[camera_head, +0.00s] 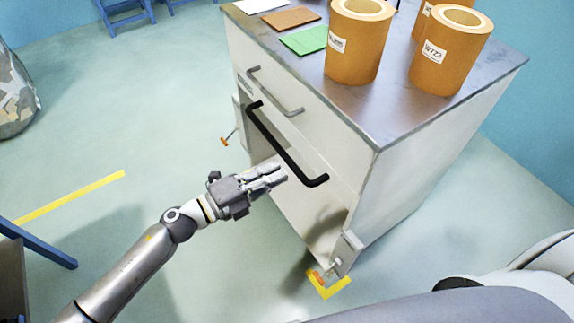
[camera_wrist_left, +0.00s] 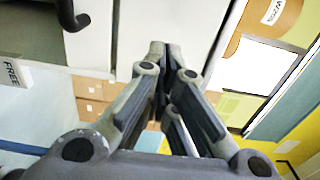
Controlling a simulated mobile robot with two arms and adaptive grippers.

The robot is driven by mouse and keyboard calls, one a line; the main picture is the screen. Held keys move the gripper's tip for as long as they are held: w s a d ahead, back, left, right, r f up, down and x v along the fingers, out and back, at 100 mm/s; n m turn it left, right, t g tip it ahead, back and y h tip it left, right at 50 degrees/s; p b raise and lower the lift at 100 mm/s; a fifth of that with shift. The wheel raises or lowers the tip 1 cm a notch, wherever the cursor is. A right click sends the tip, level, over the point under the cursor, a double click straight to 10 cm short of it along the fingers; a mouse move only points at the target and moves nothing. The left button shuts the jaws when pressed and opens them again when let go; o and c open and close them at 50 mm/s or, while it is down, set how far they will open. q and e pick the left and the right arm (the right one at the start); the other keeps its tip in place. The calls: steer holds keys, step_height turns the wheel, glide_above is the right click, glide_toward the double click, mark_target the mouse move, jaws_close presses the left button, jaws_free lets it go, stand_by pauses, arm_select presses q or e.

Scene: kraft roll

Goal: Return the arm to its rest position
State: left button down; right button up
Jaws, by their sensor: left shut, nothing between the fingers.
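My left gripper (camera_head: 272,177) is shut and empty. In the head view it hangs in front of the white cabinet (camera_head: 420,160), just left of the black bar handle (camera_head: 287,150), and looks apart from it. In the left wrist view the shut fingers (camera_wrist_left: 165,60) fill the middle, with cabinet surfaces and stacked goods behind them. My left arm reaches in from the lower left. My right gripper does not show in either view.
A thin drawer handle (camera_head: 275,92) is above the black one. Open floor (camera_head: 120,120) lies left. A blue frame (camera_head: 35,243) stands near my arm.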

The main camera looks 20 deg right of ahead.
arm_select(q)
steer(key=w+a+f+n+t+y, duration=0.35)
steer(key=a+f+n, duration=0.25)
steer(key=f, duration=0.2)
steer(key=w+a+f+n+t+y, duration=0.35)
steer(key=a+f+n, duration=0.2)
steer(key=f, duration=0.25)
steer(key=s+a+f+n+g+y, duration=0.1)
steer(key=s+a+f+n+y, duration=0.15)
steer(key=a+f+n, duration=0.4)
steer(key=s+a+f+n+y, duration=0.2)
steer(key=a+f+y, duration=0.1)
steer(key=f, duration=0.6)
steer(key=s+a+f+n+g+y, duration=0.2)
steer(key=s+a+f+n, duration=0.1)
steer(key=s+a+f, duration=0.45)
steer(key=s+a+f+n+g+y, duration=0.1)
steer(key=s+f, duration=0.3)
steer(key=s, duration=0.7)
steer(key=s+a+f+n+g+y, duration=0.1)
steer(key=s+f+n+g, duration=0.3)
steer(key=s, duration=0.7)
steer(key=s+a+f+n+g+y, duration=0.1)
steer(key=s+a+f+n+g, duration=0.1)
steer(key=s+f, duration=0.4)
steer(key=s+g, duration=0.1)
steer(key=s, duration=0.4)
steer(key=shift+a, duration=0.25)
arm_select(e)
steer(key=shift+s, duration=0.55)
